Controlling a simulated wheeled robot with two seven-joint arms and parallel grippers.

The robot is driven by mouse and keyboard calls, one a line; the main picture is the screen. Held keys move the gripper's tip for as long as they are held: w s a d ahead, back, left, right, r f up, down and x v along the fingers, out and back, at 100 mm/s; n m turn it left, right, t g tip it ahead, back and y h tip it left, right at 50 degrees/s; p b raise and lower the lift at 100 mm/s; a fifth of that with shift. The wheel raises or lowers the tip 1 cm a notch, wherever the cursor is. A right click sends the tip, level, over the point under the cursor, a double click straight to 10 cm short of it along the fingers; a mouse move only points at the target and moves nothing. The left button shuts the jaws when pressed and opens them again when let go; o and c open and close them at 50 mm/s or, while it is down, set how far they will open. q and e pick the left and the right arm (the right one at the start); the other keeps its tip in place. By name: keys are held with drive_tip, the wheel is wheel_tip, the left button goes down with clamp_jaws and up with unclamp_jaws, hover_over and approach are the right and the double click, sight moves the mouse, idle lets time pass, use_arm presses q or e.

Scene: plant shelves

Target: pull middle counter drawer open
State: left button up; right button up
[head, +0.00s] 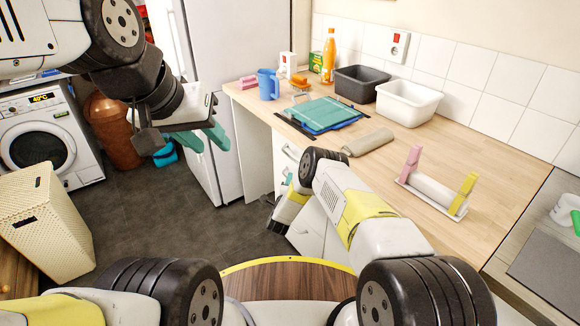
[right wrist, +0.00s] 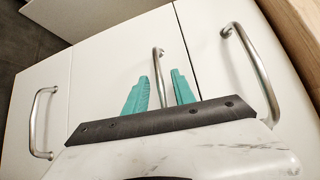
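The middle counter drawer (right wrist: 112,68) is a flat white front, flush with its neighbours, with a silver bar handle (right wrist: 157,72) in the right wrist view. My right gripper (right wrist: 160,90) is open in front of it, its two teal fingers on either side of the handle, with gaps visible. I cannot tell how deep the fingers reach. In the head view my right gripper (head: 289,180) is at the counter's front, and my arm hides much of the drawers. My left gripper (head: 203,140) is open and empty, in the air in front of the fridge.
Neighbouring drawers with handles (right wrist: 40,122) (right wrist: 250,72) flank the middle one. The wooden countertop (head: 400,180) holds a towel roll (head: 367,142), a blue mug (head: 268,84) and tubs (head: 408,101). A laundry basket (head: 45,222) stands left; the dark floor (head: 165,215) between is clear.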

drive_tip(key=shift+w+d, duration=0.1)
drive_tip(key=shift+w, duration=0.55)
clamp_jaws()
idle(1.0)
